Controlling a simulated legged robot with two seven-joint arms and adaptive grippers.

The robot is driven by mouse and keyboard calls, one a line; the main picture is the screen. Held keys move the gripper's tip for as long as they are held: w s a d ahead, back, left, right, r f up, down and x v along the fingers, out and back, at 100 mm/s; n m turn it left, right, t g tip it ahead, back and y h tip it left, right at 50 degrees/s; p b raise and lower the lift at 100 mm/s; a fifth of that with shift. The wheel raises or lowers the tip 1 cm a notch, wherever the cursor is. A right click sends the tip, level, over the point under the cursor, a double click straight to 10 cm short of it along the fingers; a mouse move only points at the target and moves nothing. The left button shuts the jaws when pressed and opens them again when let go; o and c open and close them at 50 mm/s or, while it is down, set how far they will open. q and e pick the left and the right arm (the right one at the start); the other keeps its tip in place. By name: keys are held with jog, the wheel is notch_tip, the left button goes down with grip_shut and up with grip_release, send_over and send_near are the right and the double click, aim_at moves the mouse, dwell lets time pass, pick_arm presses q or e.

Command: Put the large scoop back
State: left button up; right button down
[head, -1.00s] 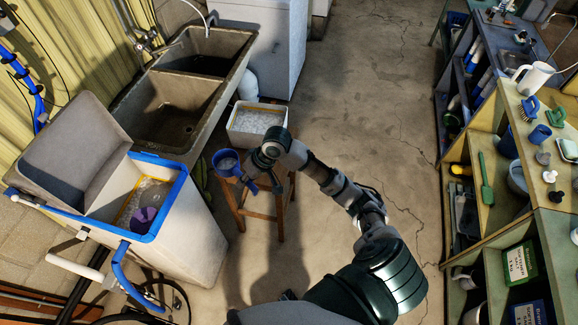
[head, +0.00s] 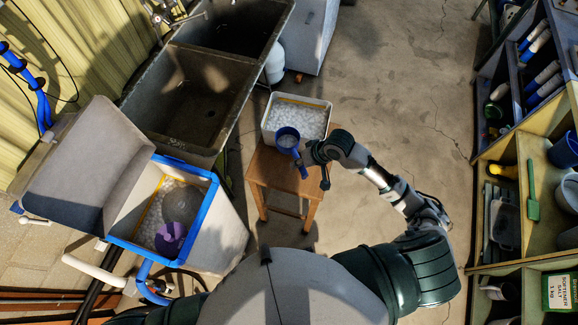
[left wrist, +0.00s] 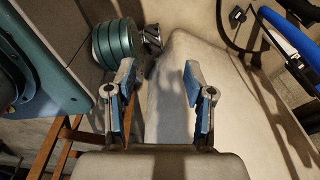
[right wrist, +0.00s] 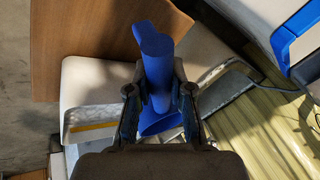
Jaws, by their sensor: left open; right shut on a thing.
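A blue scoop (head: 288,138) is in my right gripper (head: 304,166), which is shut on its handle. The scoop's cup is over the near edge of a white tub (head: 267,128) of white pellets, which stands on a wooden stool (head: 268,172). I cannot tell whether the cup touches the pellets. Its inside looks pale. In the right wrist view, the blue handle (right wrist: 158,70) runs between the fingers of the right gripper (right wrist: 160,95). My left gripper (left wrist: 160,75) is open and empty in the left wrist view, with a pale surface behind it.
An open softener tank (head: 207,215) with a blue rim stands left, holding pellets and a purple cup (head: 170,238). A double concrete sink (head: 190,95) is behind. Shelves (head: 515,160) with bottles and tools line the right. The floor (head: 400,90) between is clear.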

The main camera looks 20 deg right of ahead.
jog(key=s+a+f+b, duration=0.2)
jog(key=s+a+f, duration=0.2)
jog(key=s+f, duration=0.5)
send_over(294, 181)
jog(key=s+d, duration=0.2)
jog(key=f, duration=0.2)
jog(key=f+b, duration=0.1)
jog(key=shift+w+a+f+n, duration=0.2)
jog(key=shift+w+a+n, duration=0.05)
jog(key=shift+n, duration=0.15)
jog(key=shift+w+d, duration=0.2)
jog(key=shift+w, duration=0.1)
jog(key=shift+d+f, duration=0.1)
jog(key=shift+f, duration=0.15)
notch_tip(294, 181, down, 2)
jog(key=shift+f, duration=0.2)
jog(key=shift+a+f, duration=0.25)
jog(key=shift+f, duration=0.1)
pick_arm(q)
jog(key=shift+g, duration=0.3)
jog(key=s+f, duration=0.3)
jog(key=s, duration=0.1)
jog(key=shift+s+d+f, duration=0.1)
jog(key=shift+s+f, duration=0.1)
jog(key=shift+f, duration=0.2)
pick_arm(e)
jog(key=shift+a, duration=0.1)
